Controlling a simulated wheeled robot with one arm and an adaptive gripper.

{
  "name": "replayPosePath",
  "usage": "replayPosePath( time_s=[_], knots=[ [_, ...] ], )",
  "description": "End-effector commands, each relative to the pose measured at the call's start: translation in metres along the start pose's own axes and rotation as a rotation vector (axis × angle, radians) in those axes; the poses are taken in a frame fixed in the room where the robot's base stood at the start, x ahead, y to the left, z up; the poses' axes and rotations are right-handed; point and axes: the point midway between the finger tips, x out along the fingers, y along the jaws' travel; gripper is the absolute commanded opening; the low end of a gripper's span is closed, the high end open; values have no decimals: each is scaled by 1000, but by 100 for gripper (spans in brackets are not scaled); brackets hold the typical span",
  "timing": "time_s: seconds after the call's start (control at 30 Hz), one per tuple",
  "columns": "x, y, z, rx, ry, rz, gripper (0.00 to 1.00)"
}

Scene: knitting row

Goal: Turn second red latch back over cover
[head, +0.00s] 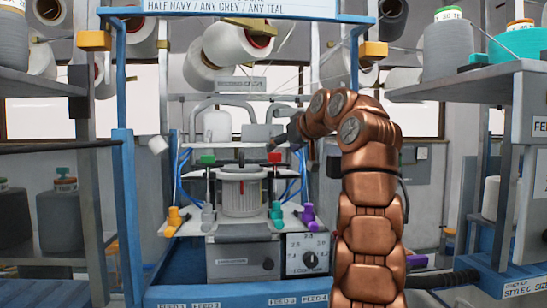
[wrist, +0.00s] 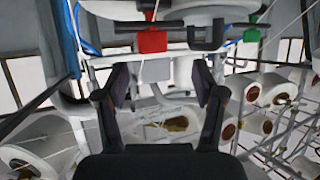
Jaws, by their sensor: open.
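A red latch (head: 274,157) sits on a dark post at the right of the knitting head, beside a ribbed grey cylinder (head: 243,190). In the wrist view a red latch (wrist: 152,40) with a dark bar shows above and beyond the fingers. A green piece (head: 208,159) tops the left post; a green piece also shows in the wrist view (wrist: 252,35). My gripper (wrist: 160,84) is open, with nothing between its fingers, and apart from the red latch. In the head view my gripper is small and partly hidden near the upper right of the machine. I cannot make out the cover's edges clearly.
Yellow (head: 175,218), grey, green and purple (head: 308,214) feeders line the machine's front plate. Blue tubes and thin yarns run close by. Yarn cones (wrist: 278,95) fill the wrist view's right side. Blue frame posts (head: 127,200) stand left.

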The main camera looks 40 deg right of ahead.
Motion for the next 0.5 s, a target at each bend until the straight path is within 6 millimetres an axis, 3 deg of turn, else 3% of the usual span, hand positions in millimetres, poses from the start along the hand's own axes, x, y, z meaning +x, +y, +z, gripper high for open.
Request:
replayPosePath(
  time_s=[0.23,0.5],
  knots=[
    [-2,10,-2,-28,25,15,69],
    [34,11,-3,-24,21,14,69]
  ],
)
